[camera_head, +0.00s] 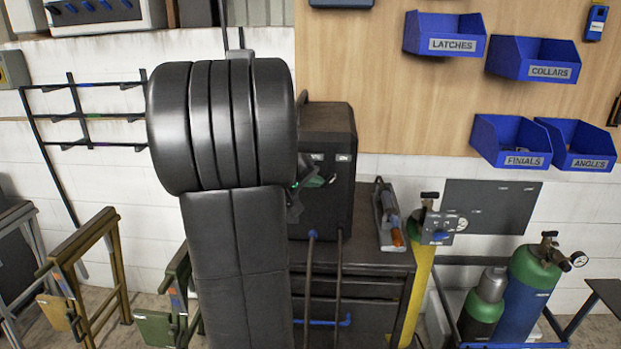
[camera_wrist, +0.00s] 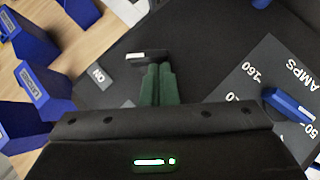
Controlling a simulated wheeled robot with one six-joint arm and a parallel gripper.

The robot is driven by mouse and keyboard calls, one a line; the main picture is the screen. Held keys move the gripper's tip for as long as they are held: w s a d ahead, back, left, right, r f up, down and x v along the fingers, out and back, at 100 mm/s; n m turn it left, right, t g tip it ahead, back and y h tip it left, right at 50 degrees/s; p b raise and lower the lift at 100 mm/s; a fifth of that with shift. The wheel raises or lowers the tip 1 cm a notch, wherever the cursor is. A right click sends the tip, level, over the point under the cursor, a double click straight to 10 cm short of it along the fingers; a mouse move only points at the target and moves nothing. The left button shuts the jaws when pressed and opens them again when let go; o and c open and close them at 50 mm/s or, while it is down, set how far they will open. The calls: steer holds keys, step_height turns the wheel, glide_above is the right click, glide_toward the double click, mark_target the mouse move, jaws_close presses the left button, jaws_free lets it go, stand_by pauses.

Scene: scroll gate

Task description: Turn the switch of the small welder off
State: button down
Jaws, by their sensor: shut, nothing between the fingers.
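The small welder is a dark box (camera_head: 335,125) on a dark cabinet in the head view, partly hidden behind my arm. Its front panel fills much of the wrist view, turned on its side. The switch (camera_wrist: 147,56) shows there as a short black lever, just beyond my fingertips. My gripper (camera_wrist: 158,68) has green fingers, shut together and empty, with the tips at the lever. I cannot tell whether they touch it. In the head view my gripper (camera_head: 322,181) is in front of the welder's face, mostly hidden by my arm.
A grey AMPS dial plate with a blue knob (camera_wrist: 287,105) lies to the right in the wrist view. An angle grinder-like tool (camera_head: 388,218) lies beside the welder. Gas cylinders (camera_head: 525,290) stand at right. Blue bins (camera_head: 445,33) hang on the wall.

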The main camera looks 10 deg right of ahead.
steer(key=shift+a+f+n+h+b, duration=0.15)
steer(key=shift+f+n+h+b, duration=0.5)
steer(key=shift+b, duration=1.95)
steer(key=f+n+t+h+b, duration=0.1)
steer(key=n+h+b, duration=0.1)
steer(key=b, duration=0.6)
steer(key=f+n+t+h+b, duration=0.1)
steer(key=n+h+b, duration=0.1)
steer(key=b, duration=0.6)
steer(key=d+f+n+t+h+b, duration=0.1)
steer(key=n+h+b, duration=0.1)
steer(key=b, duration=0.6)
steer(key=shift+s+f+n+h, duration=0.15)
steer(key=shift+f+n+h, duration=0.2)
steer(key=shift+n, duration=0.1)
steer(key=n+t+b, duration=0.1)
steer(key=b, duration=0.1)
steer(key=n+t+h+b, duration=0.1)
steer(key=b, duration=0.2)
steer(key=shift+s+d+n, duration=0.1)
steer(key=shift+d+n, duration=0.2)
steer(key=shift+d, duration=0.05)
steer(key=shift+d+r+b, duration=0.1)
steer(key=shift+b, duration=0.3)
